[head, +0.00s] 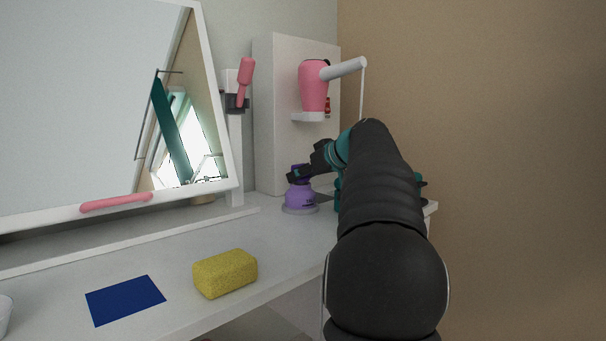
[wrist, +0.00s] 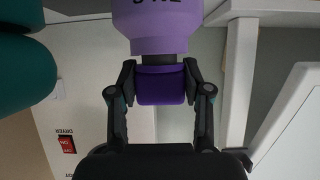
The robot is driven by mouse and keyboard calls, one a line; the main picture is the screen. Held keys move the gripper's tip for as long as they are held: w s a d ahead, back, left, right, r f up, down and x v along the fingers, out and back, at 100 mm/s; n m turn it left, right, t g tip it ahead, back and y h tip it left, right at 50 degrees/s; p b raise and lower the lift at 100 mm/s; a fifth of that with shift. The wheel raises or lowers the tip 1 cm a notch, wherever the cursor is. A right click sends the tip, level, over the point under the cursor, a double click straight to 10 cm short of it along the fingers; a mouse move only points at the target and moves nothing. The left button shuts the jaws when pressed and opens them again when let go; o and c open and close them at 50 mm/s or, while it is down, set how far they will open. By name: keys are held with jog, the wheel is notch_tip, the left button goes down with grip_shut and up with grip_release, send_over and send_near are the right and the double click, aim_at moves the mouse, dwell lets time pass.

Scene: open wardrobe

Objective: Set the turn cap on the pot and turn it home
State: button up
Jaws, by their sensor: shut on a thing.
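The pot (head: 300,197) is light purple and stands on a grey round base (head: 300,210) on the white shelf, near the back right. In the wrist view the pot (wrist: 156,22) shows upside down at the top, with dark lettering. My gripper (wrist: 160,84) is shut on the darker purple turn cap (wrist: 161,86), one finger on each side. The cap sits at the pot's neck and looks in line with it. Whether it is fully seated cannot be told. In the head view my gripper (head: 299,174) is at the top of the pot and hides most of the cap.
A yellow sponge (head: 225,273) and a blue mat (head: 125,299) lie on the shelf (head: 262,238) at the front left. A mirror (head: 90,100) leans behind. A pink hair dryer (head: 313,85) hangs on a white panel above the pot. The shelf between sponge and pot is clear.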

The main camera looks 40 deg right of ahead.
jog(key=shift+f, duration=0.4)
jog(key=o, duration=1.1)
jog(key=shift+s, duration=0.1)
jog(key=v, duration=1.2)
